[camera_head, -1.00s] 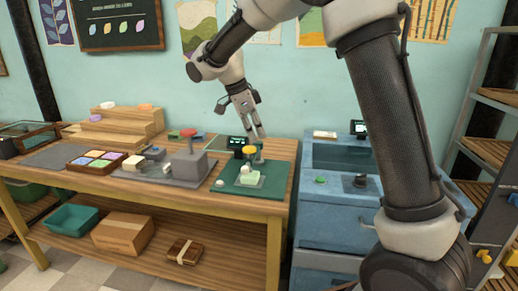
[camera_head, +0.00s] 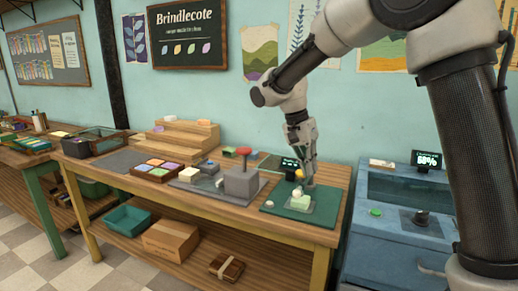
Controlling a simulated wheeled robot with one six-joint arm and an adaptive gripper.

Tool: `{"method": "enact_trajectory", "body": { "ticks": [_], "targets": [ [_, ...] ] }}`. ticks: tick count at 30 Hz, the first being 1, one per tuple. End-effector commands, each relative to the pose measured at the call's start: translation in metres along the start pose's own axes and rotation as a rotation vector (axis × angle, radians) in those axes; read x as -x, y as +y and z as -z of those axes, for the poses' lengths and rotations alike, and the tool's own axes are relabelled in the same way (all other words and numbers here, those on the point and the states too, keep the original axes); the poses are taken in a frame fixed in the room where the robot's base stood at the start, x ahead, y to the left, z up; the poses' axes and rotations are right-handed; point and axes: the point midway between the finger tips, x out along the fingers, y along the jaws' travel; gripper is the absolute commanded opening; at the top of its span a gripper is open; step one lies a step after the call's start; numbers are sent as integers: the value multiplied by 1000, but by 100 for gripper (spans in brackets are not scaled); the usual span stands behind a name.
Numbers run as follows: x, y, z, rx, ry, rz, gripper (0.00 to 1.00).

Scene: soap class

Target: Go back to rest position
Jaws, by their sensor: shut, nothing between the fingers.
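My gripper (camera_head: 309,182) is shut and empty, pointing down over the green mat at the right end of the wooden workbench. The green mat (camera_head: 272,207) carries a small device with a yellow top (camera_head: 299,174) and a pale green block (camera_head: 303,201) on a clear plate. My fingertips are close to the yellow top and partly cover that area. I cannot tell whether they touch it. My arm reaches in from the upper right.
On the workbench (camera_head: 250,222) stand a grey press with a red handle (camera_head: 243,172), a tray of coloured soaps (camera_head: 157,170) and wooden steps (camera_head: 182,139). A blue cabinet (camera_head: 395,240) with a display stands at right. Checkered floor shows at lower left.

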Motion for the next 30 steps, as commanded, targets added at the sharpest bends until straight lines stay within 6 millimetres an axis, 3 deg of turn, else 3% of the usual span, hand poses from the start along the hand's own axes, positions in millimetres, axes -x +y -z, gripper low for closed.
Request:
{"method": "enact_trajectory", "body": {
  "ticks": [5, 9, 14, 18, 24, 30],
  "targets": [
    [-5, 76, -17, 502, -41, 106, 0],
    [-8, 154, -30, 788, -4, 227, 0],
    [-17, 231, -51, 903, 89, 334, 0],
    [-25, 283, -69, 820, 166, 391, 0],
    [-18, 323, -75, 693, 268, 425, 0],
    [-14, 334, -72, 646, 294, 427, 0]
  ]
}}
